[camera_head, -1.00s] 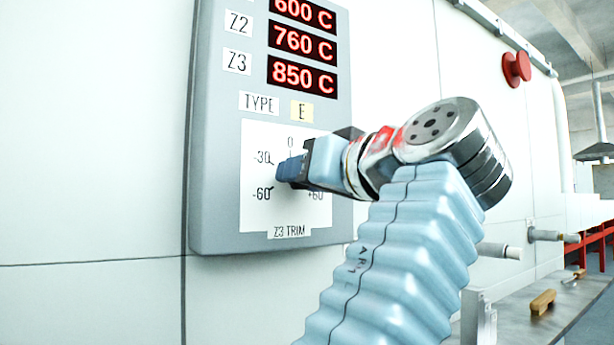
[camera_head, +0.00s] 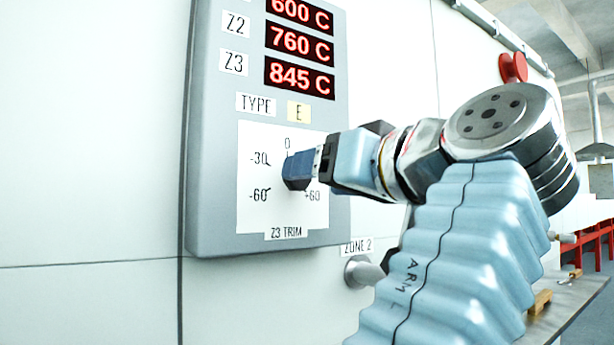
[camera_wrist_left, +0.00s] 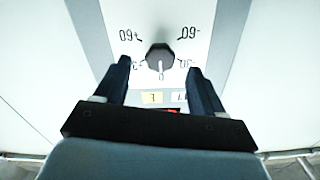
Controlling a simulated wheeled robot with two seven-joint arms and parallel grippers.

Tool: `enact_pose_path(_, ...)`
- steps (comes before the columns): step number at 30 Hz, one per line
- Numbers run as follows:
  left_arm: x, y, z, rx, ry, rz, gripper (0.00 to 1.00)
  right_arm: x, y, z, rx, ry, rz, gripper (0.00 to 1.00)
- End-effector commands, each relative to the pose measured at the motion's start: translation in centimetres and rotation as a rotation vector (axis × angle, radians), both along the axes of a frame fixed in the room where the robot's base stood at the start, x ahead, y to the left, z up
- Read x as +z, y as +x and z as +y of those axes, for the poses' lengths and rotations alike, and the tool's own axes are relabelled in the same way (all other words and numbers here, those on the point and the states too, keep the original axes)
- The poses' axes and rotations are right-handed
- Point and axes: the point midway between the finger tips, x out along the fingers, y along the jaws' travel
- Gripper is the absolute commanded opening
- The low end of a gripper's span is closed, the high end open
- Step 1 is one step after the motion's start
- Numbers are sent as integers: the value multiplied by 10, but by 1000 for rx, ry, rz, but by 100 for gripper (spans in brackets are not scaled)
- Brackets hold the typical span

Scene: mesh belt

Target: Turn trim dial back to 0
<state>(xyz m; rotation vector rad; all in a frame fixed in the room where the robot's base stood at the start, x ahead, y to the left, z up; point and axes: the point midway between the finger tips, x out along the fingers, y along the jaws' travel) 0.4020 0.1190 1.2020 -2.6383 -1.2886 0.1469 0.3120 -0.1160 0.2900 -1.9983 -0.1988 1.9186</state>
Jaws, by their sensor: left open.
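The trim dial (camera_wrist_left: 160,57) is a dark knob on a white scale plate (camera_head: 262,218) marked Z3 TRIM. In the left wrist view, where the scale appears upside down, its white pointer line points at the 0 mark. My left gripper (camera_head: 302,168) is in front of the plate; its fingers hide the dial in the head view. In the wrist view the left gripper (camera_wrist_left: 159,65) is open, one finger on each side of the dial with gaps between. The Z3 display (camera_head: 299,78) reads 845 C. My right gripper is not in view.
The grey control panel (camera_head: 212,170) is on a pale wall. A metal port (camera_head: 362,272) under a ZONE 2 label sticks out below my arm. A bench (camera_head: 575,305) with a wooden-handled item (camera_head: 540,302) is at lower right.

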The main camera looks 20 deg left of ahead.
Motion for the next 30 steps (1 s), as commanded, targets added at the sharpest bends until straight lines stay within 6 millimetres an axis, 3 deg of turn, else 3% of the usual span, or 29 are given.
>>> enact_pose_path(6,3,-34,-44,-2,1,-1,69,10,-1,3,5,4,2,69)
enact_pose_path(12,2,-52,-68,-1,0,1,69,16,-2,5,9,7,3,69)
enact_pose_path(30,0,-57,-73,-1,-1,1,69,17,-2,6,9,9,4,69)
